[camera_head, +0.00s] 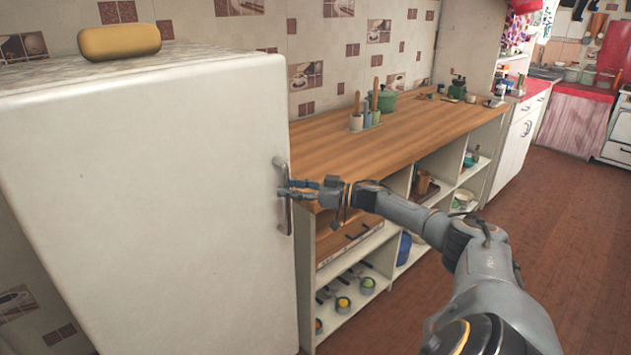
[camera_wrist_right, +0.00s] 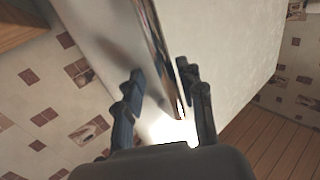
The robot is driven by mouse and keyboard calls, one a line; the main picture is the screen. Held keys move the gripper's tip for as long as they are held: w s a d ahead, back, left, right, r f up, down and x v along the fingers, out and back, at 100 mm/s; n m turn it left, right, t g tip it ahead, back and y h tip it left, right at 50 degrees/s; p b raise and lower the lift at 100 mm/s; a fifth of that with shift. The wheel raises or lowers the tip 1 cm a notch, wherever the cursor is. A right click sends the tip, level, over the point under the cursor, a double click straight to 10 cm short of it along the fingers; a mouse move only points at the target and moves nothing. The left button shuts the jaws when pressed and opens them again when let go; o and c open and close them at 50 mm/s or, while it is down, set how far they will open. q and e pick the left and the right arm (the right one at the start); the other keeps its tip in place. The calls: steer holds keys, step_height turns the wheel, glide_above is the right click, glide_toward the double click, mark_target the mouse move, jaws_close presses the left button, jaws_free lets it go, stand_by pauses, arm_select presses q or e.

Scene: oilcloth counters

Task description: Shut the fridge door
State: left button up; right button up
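The white fridge (camera_head: 150,190) fills the left of the head view. Its pale front face is toward me, with a metal handle (camera_head: 288,215) upright at the right edge. I cannot tell from this angle how far the door stands from the body. My right gripper (camera_head: 290,188) is at the upper part of the handle. In the right wrist view, the fingers of my right gripper (camera_wrist_right: 165,90) are apart, with the shiny handle (camera_wrist_right: 150,45) running between them. A firm grip does not show. My left gripper is not in view.
A yellow rounded box (camera_head: 119,41) lies on the fridge top. Right of the fridge is a wooden counter (camera_head: 420,130) with a green pot (camera_head: 384,101) and utensils, and open shelves below. Brown floor (camera_head: 560,235) is clear at the right.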

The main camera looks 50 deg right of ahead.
steer(key=v, duration=1)
steer(key=shift+s+d, duration=0.25)
steer(key=shift+d, duration=0.05)
steer(key=shift+r, duration=0.1)
steer(key=s+d+f+m+h, duration=0.1)
steer(key=s+f+m+h, duration=0.15)
steer(key=f, duration=0.75)
steer(key=s+f+m+h, duration=0.1)
steer(key=f+h, duration=0.2)
steer(key=f, duration=0.8)
steer(key=s+a+f+m+g+h, duration=0.1)
steer(key=s+a+f+g+h, duration=0.3)
steer(key=f, duration=0.7)
steer(key=s+a+f+m+g, duration=0.1)
steer(key=s+a+f, duration=0.35)
steer(key=f, duration=0.75)
steer(key=s+a+f+n+g, duration=0.1)
steer(key=s+a+f+g, duration=0.2)
steer(key=s+a+f, duration=0.4)
steer(key=s+a+f+g+y, duration=0.1)
steer(key=s+a+f+g, duration=0.2)
steer(key=s+a+f, duration=0.4)
steer(key=s+a+f+n+g, duration=0.1)
steer(key=s+a+f+g, duration=0.3)
steer(key=s+a, duration=1.2)
step_height(320, 180, down, 3)
steer(key=shift+a+f+n+y, duration=0.15)
steer(key=shift+a+n+y, duration=0.2)
steer(key=shift+a, duration=0.45)
